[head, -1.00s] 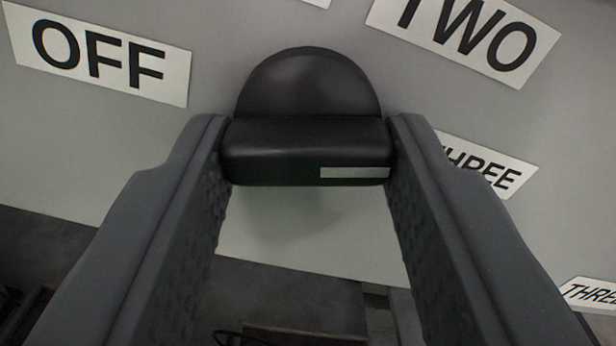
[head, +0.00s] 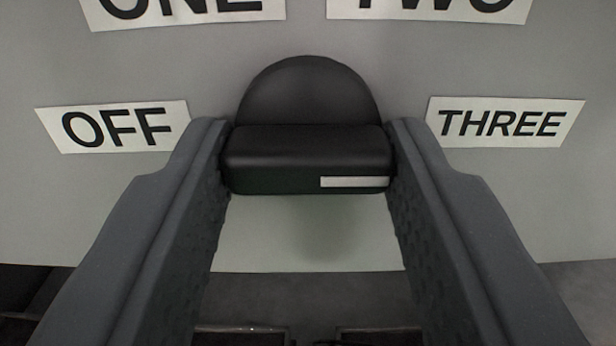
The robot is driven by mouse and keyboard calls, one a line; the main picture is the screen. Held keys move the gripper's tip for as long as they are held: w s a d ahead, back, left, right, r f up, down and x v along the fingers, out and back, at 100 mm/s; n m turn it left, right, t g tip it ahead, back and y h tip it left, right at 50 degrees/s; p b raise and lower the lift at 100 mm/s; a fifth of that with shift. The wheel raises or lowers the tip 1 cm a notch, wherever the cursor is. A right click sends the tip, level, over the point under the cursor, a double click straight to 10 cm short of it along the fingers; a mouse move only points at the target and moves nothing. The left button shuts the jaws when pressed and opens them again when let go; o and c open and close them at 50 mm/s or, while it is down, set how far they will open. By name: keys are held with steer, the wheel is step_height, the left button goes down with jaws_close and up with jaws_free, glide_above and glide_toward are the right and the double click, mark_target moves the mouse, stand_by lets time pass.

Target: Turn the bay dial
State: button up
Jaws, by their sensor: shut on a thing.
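The bay dial (head: 308,145) is a black knob with a half-round back and a raised grip bar, on a light grey panel (head: 310,30). A pale marker strip (head: 354,182) on its bar lies toward the right end. My gripper (head: 308,165) is shut on the bar, one finger at each end. Labels stand around the dial: OFF (head: 115,126) at left, ONE (head: 185,8) at upper left, TWO (head: 430,8) at upper right and THREE (head: 505,123) at right. The marker end is on the THREE side. ONE and TWO are cut by the top edge.
The panel's lower edge runs level below the dial. Beneath it is a dark grey area (head: 310,298) with dark shapes at the bottom, partly hidden by my fingers.

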steer(key=shift+s+r, duration=0.1)
steer(key=shift+r, duration=0.15)
steer(key=o, duration=1)
steer(key=shift+f, duration=0.15)
steer(key=shift+s+f+b, duration=0.15)
steer(key=shift+s+b, duration=0.2)
steer(key=shift+s, duration=0.6)
steer(key=s+b, duration=0.3)
steer(key=s, duration=0.8)
steer(key=shift+s, duration=0.35)
